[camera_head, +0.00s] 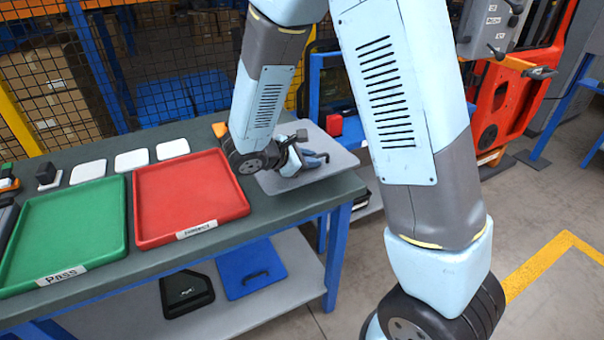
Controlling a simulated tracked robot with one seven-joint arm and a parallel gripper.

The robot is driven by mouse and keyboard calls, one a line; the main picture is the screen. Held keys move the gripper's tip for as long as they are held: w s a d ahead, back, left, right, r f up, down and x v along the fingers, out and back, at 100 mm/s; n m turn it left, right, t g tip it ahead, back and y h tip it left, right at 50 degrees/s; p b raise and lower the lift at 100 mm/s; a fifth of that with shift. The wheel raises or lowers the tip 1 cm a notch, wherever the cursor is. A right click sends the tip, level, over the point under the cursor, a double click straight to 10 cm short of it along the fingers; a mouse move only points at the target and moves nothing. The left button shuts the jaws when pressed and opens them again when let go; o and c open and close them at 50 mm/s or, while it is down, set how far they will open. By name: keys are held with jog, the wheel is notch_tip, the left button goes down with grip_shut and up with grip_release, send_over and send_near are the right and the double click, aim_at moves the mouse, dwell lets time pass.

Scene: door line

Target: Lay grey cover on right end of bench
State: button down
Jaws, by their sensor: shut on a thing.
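The grey cover (284,186) is a flat light-grey plate at the right end of the dark-topped bench (120,300). It is roughly level, on or just above the bench top; I cannot tell whether it touches. My gripper (320,158) comes in from the left, low over the middle of the cover, and is shut on it. The gripped part is hidden by the fingers. The cover's right corner is close to the bench's right edge.
A red tray (190,192) lies just left of the cover, with a green tray (66,232) further left. Several white pads line the back. A black cover (187,292) and a blue cover (250,270) are on the lower shelf.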

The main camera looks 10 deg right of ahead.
jog(key=w+f, duration=0.2)
jog(key=f, duration=0.1)
jog(key=w+f, duration=0.1)
jog(key=shift+w+a+f, duration=0.2)
jog(key=shift+w+a, duration=0.1)
jog(key=shift+w+f, duration=0.1)
jog(key=shift+f, duration=1.5)
jog(key=c, duration=1.1)
grip_release()
jog(key=shift+a, duration=0.1)
